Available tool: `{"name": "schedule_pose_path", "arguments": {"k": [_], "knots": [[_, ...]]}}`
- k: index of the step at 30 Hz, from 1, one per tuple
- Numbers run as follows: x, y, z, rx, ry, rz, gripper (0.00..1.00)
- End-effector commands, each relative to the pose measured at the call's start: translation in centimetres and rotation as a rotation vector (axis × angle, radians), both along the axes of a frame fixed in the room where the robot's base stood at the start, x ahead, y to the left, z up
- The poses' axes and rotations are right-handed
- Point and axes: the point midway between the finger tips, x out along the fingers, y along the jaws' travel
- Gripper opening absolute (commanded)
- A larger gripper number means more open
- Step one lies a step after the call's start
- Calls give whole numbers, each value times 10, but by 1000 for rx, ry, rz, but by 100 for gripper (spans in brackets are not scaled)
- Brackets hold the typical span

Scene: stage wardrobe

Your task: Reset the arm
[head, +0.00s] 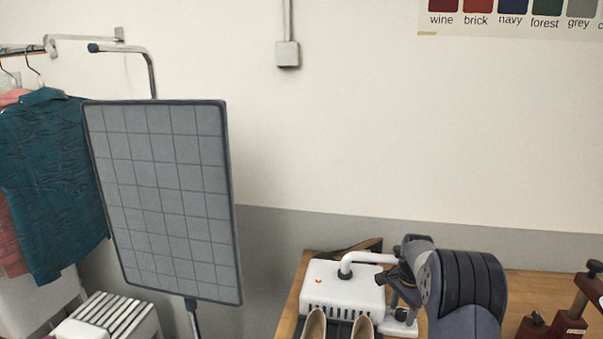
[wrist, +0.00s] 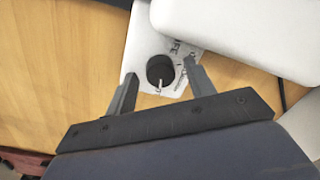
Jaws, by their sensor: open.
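My gripper (wrist: 156,86) shows in the wrist view with its two dark fingers apart and nothing between them. My fingertips cannot be made out clearly there.
A white machine (head: 340,286) with a curved pipe stands on the wooden table (head: 540,284), with beige shoes (head: 315,325) in front. A dark red clamp-like device (head: 568,322) is at right. A grey gridded panel (head: 165,195) and hanging teal shirt (head: 50,180) are at left.

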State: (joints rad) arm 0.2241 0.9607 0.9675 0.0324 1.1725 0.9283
Motion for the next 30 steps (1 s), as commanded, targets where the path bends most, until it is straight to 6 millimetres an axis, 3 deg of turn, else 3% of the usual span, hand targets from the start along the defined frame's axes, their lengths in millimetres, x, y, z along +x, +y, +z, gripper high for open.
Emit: {"name": "schedule_pose_path", "arguments": {"k": [30], "knots": [[1, -1, 1, 1, 0, 796, 51]]}}
